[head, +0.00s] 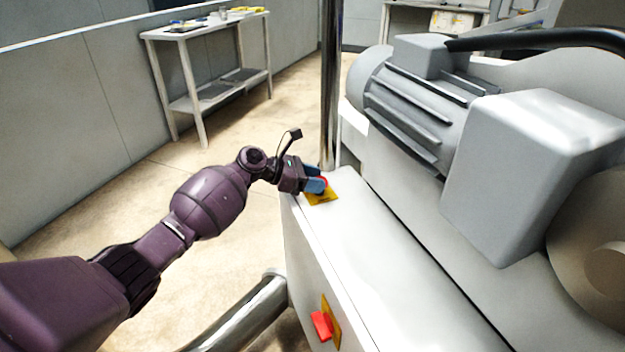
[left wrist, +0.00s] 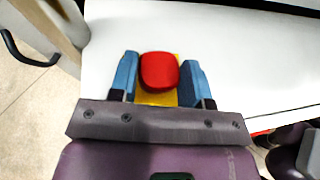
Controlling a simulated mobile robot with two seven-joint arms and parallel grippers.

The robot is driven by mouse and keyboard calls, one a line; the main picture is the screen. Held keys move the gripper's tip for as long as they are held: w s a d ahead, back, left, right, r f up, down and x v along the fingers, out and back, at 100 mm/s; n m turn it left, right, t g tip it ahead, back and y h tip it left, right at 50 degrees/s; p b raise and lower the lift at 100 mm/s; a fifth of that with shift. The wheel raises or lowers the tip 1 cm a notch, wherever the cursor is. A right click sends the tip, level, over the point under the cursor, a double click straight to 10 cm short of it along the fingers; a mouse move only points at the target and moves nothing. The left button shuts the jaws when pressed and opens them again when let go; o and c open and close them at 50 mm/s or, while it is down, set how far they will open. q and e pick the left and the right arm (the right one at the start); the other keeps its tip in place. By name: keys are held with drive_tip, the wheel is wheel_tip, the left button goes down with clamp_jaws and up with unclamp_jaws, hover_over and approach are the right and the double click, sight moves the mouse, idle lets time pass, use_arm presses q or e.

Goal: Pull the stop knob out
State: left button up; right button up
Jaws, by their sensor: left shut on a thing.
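The stop knob is a red round button on a yellow plate (head: 322,198) at the far left corner of the white machine housing. In the left wrist view the red stop knob (left wrist: 159,71) sits between the two blue fingers, with the yellow plate under it. My left gripper (head: 320,184) is shut on the knob, one finger on each side. In the head view the fingers hide most of the knob. My right gripper is in neither view.
A red switch (head: 321,325) on a yellow plate is on the housing's front side. A grey motor (head: 420,105) stands on the machine to the right. A metal post (head: 331,80) rises just behind the knob. A side table (head: 205,30) stands at the back left.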

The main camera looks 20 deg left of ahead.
use_arm(q)
drive_tip(key=shift+r, duration=0.25)
drive_tip(key=o, duration=1.2)
drive_tip(key=shift+o, duration=0.4)
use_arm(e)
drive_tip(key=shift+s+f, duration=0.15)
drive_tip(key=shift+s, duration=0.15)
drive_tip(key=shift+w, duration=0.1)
use_arm(q)
drive_tip(key=shift+s+a+r, duration=0.15)
drive_tip(key=shift+a, duration=0.15)
drive_tip(key=p+v, duration=0.1)
drive_tip(key=v, duration=0.3)
drive_tip(key=shift+r, duration=0.2)
drive_tip(key=v, duration=0.2)
drive_tip(key=p+v, duration=0.1)
drive_tip(key=v, duration=0.3)
drive_tip(key=shift+f, duration=0.25)
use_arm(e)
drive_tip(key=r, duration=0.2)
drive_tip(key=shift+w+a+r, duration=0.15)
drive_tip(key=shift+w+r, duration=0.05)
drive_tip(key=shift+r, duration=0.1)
